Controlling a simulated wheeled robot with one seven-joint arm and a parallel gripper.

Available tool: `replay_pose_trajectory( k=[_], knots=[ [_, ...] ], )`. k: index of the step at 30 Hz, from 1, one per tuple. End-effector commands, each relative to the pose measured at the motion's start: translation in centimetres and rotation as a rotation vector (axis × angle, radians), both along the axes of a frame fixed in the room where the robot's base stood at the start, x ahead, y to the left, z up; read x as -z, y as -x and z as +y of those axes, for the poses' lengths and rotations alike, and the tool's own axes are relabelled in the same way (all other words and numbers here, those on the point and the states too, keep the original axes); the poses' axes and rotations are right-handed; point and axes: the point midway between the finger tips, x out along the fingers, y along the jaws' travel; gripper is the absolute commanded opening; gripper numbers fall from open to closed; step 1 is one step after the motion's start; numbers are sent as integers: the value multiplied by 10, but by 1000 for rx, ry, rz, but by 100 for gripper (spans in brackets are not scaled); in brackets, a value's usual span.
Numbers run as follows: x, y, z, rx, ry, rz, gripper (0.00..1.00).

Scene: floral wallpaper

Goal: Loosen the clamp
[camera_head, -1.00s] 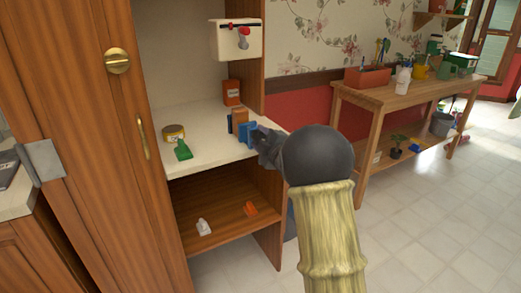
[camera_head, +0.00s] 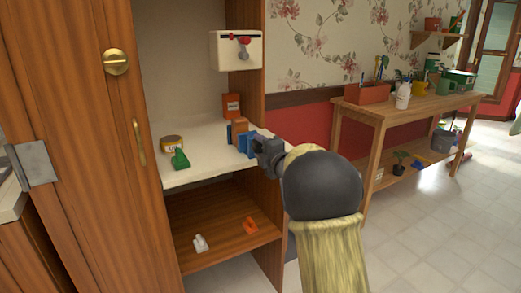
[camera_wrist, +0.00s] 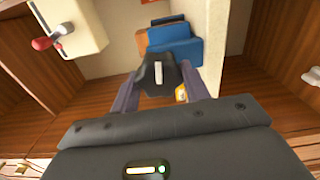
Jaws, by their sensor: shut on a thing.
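The blue clamp (camera_head: 247,144) stands on the cream shelf, near its right front edge. An orange-brown block (camera_head: 240,126) sits between its two blue parts. In the wrist view, the clamp (camera_wrist: 175,51) is just beyond my fingers, with the orange block partly hidden behind it. A black knob with a white mark (camera_wrist: 158,73) faces my wrist camera in front of the clamp. My gripper (camera_head: 262,152) is at the clamp's near right side. In the wrist view, the fingers of my gripper (camera_wrist: 160,88) are shut on this knob, one on each side.
A yellow tin (camera_head: 173,143) and a green item (camera_head: 180,159) are left on the cream shelf (camera_head: 205,160). An orange box (camera_head: 232,106) stands behind. A white box with a red lever (camera_head: 235,50) hangs above. A cabinet door (camera_head: 95,150) borders the left; floor is open at right.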

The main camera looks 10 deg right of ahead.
Motion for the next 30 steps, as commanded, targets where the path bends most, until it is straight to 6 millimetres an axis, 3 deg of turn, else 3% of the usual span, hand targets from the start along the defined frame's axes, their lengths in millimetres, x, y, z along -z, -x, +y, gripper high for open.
replay_pose_trajectory(
  k=[3,4,7,20,30],
  knots=[
    [2,0,1,-2,1,5,23],
    [2,0,1,-2,1,5,48],
    [2,0,1,-1,-1,4,67],
    [0,6,-2,1,-2,3,68],
    [-1,54,-18,3,-3,2,68]
  ],
)
